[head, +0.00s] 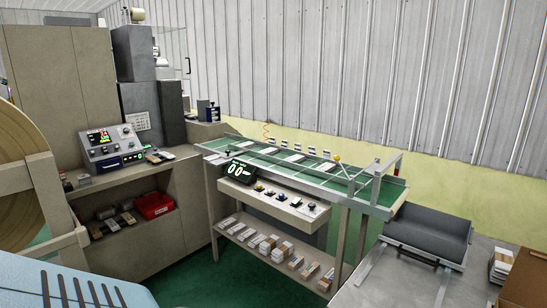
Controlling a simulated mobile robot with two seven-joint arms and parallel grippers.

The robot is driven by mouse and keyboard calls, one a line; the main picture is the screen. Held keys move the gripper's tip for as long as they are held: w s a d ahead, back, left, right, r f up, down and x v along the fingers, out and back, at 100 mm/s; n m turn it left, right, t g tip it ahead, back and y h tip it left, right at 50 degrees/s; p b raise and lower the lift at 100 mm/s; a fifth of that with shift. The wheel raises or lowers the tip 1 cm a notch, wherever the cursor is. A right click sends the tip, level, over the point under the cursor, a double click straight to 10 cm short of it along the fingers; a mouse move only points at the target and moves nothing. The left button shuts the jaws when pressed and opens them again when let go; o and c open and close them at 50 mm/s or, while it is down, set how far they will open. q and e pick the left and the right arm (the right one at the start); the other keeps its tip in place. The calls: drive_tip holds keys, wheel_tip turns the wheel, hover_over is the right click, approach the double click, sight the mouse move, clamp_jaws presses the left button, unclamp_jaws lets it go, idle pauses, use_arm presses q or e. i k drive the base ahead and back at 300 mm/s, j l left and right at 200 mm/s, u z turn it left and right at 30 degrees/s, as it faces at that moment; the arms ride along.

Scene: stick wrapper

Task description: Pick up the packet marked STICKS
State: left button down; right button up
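I cannot read the word STICKS on any packet from here. Several small pale packets (293,157) lie spaced along the green conveyor belt (362,190). Several white and brown packets (268,245) lie in a row on the low shelf under the conveyor. More small packets (127,219) lie in the open bay of the left cabinet, and a few lie on its top beside the control box. White packets (502,262) also show at the lower right, by a cardboard box. Neither of my grippers is in view.
A dark grey block-like unit (428,232) stands at the right on a grey table (400,285). A red bin (154,205) sits in the left cabinet. Some green floor shows between cabinet and conveyor.

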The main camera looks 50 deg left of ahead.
sight(271, 150)
drive_tip(key=i+j+u, duration=0.1)
drive_tip(key=u, duration=0.3)
drive_tip(key=i+j+u, duration=0.1)
drive_tip(key=j+u, duration=0.25)
drive_tip(key=i+j+u, duration=0.15)
drive_tip(key=u, duration=0.25)
drive_tip(key=i+j+u, duration=0.35)
drive_tip(key=i+u, duration=0.15)
drive_tip(key=u, duration=0.2)
drive_tip(key=i+j+u, duration=0.15)
drive_tip(key=u, duration=0.15)
drive_tip(key=i+z, duration=0.45)
drive_tip(key=i, duration=0.15)
drive_tip(key=i+j+z, duration=0.2)
drive_tip(key=i+z, duration=0.25)
drive_tip(key=i, duration=0.2)
drive_tip(key=i+z, duration=0.3)
drive_tip(key=i+j+z, duration=0.1)
drive_tip(key=i+z, duration=0.15)
drive_tip(key=i, duration=0.15)
